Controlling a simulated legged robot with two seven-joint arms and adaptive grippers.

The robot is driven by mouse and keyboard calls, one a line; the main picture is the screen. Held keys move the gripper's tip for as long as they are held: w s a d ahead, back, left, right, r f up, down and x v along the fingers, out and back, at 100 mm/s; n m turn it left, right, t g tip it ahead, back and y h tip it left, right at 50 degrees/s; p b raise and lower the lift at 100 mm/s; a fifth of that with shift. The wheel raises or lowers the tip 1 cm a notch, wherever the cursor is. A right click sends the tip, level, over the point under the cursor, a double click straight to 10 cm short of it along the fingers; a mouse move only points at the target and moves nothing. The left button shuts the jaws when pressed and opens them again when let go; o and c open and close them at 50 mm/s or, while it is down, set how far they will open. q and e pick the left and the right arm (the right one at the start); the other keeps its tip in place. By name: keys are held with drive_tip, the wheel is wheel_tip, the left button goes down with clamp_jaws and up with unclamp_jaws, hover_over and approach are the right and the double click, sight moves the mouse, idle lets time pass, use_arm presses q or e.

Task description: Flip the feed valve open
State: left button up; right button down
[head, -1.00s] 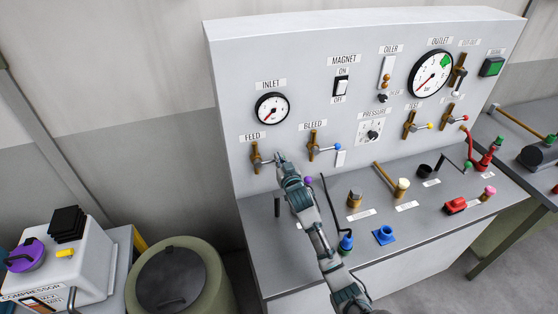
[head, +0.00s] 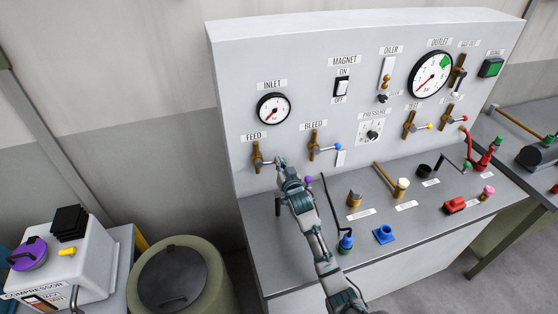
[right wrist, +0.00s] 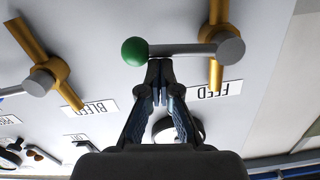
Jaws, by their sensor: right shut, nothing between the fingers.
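The feed valve (head: 257,157) is a brass pipe piece on the upright panel, under the FEED label. In the right wrist view, which shows the panel upside down, its grey lever (right wrist: 184,50) runs sideways from the brass body (right wrist: 217,40) to a green ball (right wrist: 135,51). My right gripper (head: 281,161) is just right of the valve in the head view and hides the ball there. In the right wrist view the gripper (right wrist: 160,68) is shut and empty, its tips at the lever beside the ball. I cannot tell whether they touch. My left gripper is not in view.
The bleed valve (head: 315,149) with a blue ball sits to the right. The inlet gauge (head: 273,109) is above. Below, the console ledge holds a purple knob (head: 309,182), a dark upright peg (head: 278,206) and a brass fitting (head: 355,197).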

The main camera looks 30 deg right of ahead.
drive_tip(key=a+f+m+p, duration=0.3)
drive_tip(key=f+m, duration=0.4)
drive_tip(key=m, duration=0.3)
drive_tip(key=shift+w+y, duration=0.3)
drive_tip(key=shift+w, duration=0.05)
drive_tip(key=shift+a+f, duration=0.1)
drive_tip(key=shift+a, duration=0.15)
drive_tip(key=shift+d, duration=0.1)
idle(0.5)
